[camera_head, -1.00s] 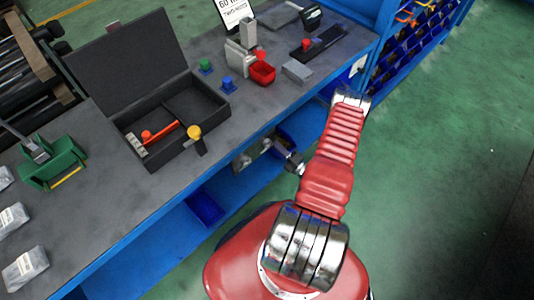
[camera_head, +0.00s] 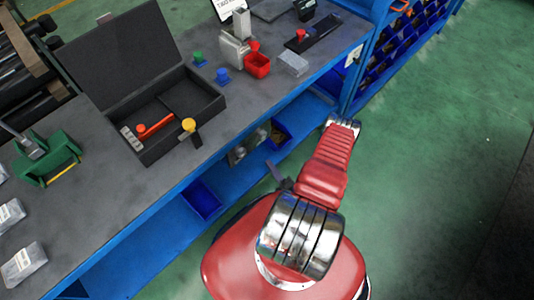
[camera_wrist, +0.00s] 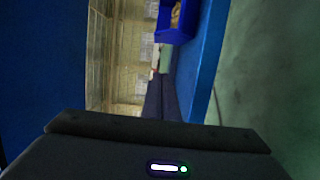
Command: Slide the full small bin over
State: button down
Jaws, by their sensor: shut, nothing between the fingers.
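A small blue bin with brownish contents (camera_head: 279,133) stands on the blue lower shelf under the workbench. The wrist view also shows this bin (camera_wrist: 172,36) at the top, with pale brown pieces in it. My gripper (camera_head: 272,165) points in at the lower shelf, at the near side of this bin. In the wrist view its dark fingers (camera_wrist: 160,82) are together and empty, with a visible gap to the bin. A second blue bin (camera_head: 203,201), with no contents visible, stands further left on the shelf.
Metal parts (camera_head: 246,148) lie on the shelf between the two bins. The workbench top (camera_head: 110,210) overhangs the shelf. It carries an open black case (camera_head: 210,108), a red cup (camera_head: 257,66) and a green holder (camera_head: 48,160). Green floor is clear at right.

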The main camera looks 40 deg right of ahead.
aim_at(273, 134)
jog(key=shift+x, duration=5)
jog(key=shift+d, duration=2)
jog(key=shift+d, duration=0.1)
